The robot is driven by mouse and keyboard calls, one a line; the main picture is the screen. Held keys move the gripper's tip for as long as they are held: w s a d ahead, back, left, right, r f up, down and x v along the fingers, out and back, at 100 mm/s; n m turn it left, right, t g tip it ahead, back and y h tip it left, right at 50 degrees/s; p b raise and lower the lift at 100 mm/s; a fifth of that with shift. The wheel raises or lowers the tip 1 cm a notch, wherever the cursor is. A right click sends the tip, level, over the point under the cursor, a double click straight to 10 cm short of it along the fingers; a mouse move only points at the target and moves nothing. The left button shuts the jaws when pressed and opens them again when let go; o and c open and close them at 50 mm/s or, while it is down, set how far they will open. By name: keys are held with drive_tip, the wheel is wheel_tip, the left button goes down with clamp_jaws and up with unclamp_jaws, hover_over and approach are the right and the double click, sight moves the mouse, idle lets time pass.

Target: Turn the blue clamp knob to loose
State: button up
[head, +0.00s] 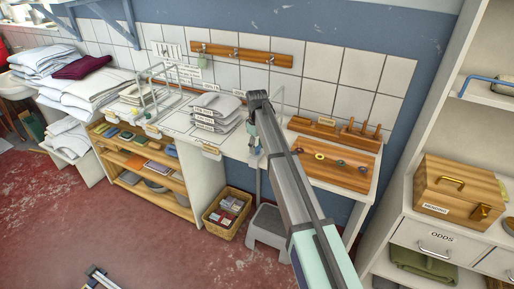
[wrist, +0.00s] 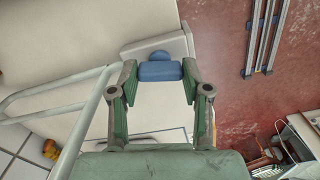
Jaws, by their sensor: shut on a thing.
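The blue clamp knob (wrist: 160,71) shows in the upper middle of the wrist view, with a rounded blue part behind its flat block. My gripper (wrist: 159,80) is shut on the knob, one finger at each side of the block. The knob sits by a pale bracket at the edge of a white surface (wrist: 95,40). I cannot read any loose or tight marking.
A white metal rail (wrist: 85,110) runs close to my gripper's left side. In the head view, folded linen (head: 215,108) lies left of my arm, and a wooden board with rings (head: 335,163) lies right. A stool (head: 268,226) and a basket (head: 228,213) stand below.

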sight(257, 147)
drive_tip(key=shift+f+n, duration=0.1)
drive_tip(key=shift+n, duration=1.2)
drive_tip(key=o, duration=1.2)
drive_tip(key=shift+c, duration=0.2)
wheel_tip(257, 147, up, 12)
